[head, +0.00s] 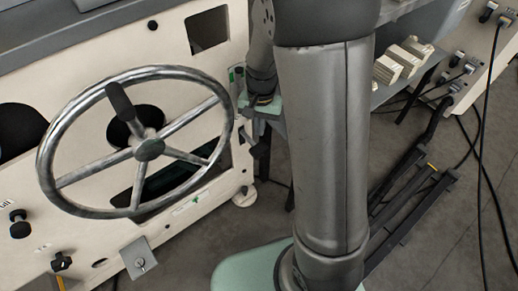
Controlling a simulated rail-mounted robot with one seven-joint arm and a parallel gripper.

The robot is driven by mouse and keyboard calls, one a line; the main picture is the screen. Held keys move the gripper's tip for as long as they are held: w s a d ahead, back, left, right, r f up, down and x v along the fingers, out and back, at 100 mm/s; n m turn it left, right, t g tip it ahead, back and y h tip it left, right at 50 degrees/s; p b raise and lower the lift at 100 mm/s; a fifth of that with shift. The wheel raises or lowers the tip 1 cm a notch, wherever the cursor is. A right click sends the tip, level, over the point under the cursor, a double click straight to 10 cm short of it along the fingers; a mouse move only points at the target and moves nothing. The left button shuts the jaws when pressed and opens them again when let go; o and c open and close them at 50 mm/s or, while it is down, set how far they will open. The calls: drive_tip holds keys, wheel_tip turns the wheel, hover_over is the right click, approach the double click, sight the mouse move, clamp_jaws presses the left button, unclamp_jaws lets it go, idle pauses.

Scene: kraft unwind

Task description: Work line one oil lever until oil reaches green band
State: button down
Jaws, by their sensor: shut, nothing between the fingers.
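My grey arm stands large in the foreground. Behind it, its far end comes down to my gripper (249,112), small and partly hidden at the right edge of the cream machine panel. The gripper is shut with nothing visibly held. A narrow gauge with a green mark (236,76) sits on the panel edge just above and left of it; the oil level in it is too small to read. A small dark part (250,146) sticks out just below the gripper. I cannot tell whether it is the oil lever or whether the gripper touches it.
A large spoked handwheel (149,149) stands out from the cream panel (195,62) at left. Black knobs (19,224) and a grey latch plate (139,258) sit low. Pale blocks (398,65) lie on a shelf at right. Dark rails and cables cross the floor there.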

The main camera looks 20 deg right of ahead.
sight(259, 147)
drive_tip(key=shift+s+a+f+b, duration=0.1)
drive_tip(key=shift+s+f+b, duration=0.05)
drive_tip(key=shift+f+b, duration=1.25)
drive_tip(key=shift+s+f+b, duration=0.15)
drive_tip(key=shift+f+b, duration=0.9)
drive_tip(key=shift+f, duration=0.5)
drive_tip(key=shift+f+b, duration=1.35)
drive_tip(key=shift+f, duration=0.95)
drive_tip(key=shift+r, duration=0.15)
